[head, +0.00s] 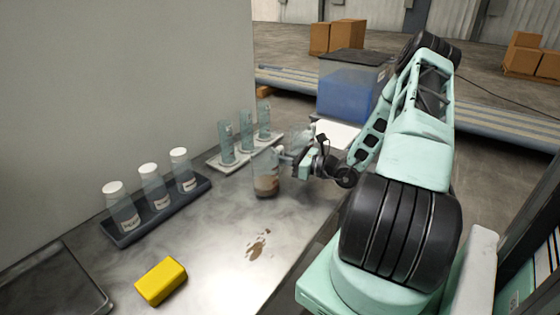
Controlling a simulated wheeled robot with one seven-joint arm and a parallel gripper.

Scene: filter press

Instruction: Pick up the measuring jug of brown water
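The measuring jug (266,184) is a clear vessel with brown water in its lower part. It stands upright on the grey table, right of the middle of the tabletop. My gripper (284,160) reaches in from the right at the jug's upper right side. The fingers are small in this view and partly blend with the clear jug. I cannot tell whether they are around it, touching it, or open.
A dark rack (160,216) holds capped bottles on the left. A pale rack (215,164) with clear cylinders stands behind the jug. A yellow sponge (161,281) and a brown spill (258,244) lie in front. A blue bin (350,95) stands beyond; a wall (120,90) bounds the left.

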